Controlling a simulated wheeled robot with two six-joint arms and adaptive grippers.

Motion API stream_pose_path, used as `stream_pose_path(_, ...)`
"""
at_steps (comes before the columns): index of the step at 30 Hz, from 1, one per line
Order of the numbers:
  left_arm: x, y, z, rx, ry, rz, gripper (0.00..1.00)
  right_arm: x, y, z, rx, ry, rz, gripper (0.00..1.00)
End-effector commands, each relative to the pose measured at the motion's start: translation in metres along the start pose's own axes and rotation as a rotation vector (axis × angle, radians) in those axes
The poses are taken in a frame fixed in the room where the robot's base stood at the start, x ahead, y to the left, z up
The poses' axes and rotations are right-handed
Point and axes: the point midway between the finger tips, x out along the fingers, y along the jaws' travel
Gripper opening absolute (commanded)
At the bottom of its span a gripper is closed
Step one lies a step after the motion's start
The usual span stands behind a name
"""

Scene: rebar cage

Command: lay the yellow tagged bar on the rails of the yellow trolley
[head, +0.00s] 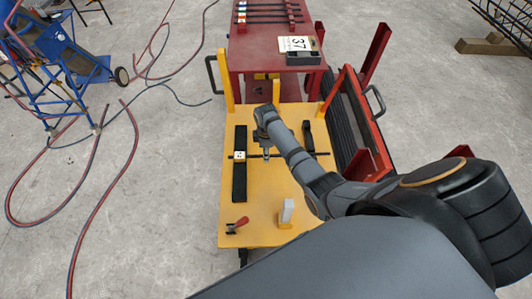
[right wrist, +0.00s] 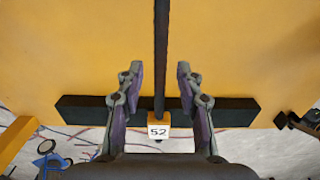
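The tagged bar (head: 318,153) is thin and dark, and it lies across the yellow trolley (head: 260,205). Its yellow tag with a white label reading 52 (right wrist: 157,130) shows near its left end, over the left black rail (head: 240,185). To the right the bar reaches the lower end of the right black rail (head: 308,136). My right gripper (head: 266,152) is above the bar, right of the left rail. In the right wrist view its fingers (right wrist: 159,78) are apart, with the bar (right wrist: 161,40) between them and a gap on both sides. My left gripper is not in view.
A red table (head: 262,45) with several bars and a card marked 37 (head: 294,43) stands behind the trolley. A red rack (head: 360,115) is close on the right. A red-handled clamp (head: 238,224) and white block (head: 287,210) sit at the front. Hoses (head: 100,190) lie left.

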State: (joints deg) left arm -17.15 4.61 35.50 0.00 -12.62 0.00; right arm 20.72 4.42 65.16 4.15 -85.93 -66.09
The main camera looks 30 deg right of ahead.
Motion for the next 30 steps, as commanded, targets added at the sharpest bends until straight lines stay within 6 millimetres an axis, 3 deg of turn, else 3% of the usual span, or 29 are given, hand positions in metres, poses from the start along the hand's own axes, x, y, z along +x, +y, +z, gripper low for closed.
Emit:
stream_pose_path(9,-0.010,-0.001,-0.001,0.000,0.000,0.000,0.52,-0.076,0.001,0.000,0.000,0.001,0.004,0.37)
stream_pose_path(15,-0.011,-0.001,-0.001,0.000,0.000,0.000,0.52,-0.107,0.001,0.000,0.000,0.000,0.002,0.37)
stream_pose_path(30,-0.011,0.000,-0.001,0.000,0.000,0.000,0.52,-0.113,0.000,0.000,0.000,-0.001,0.000,0.37)
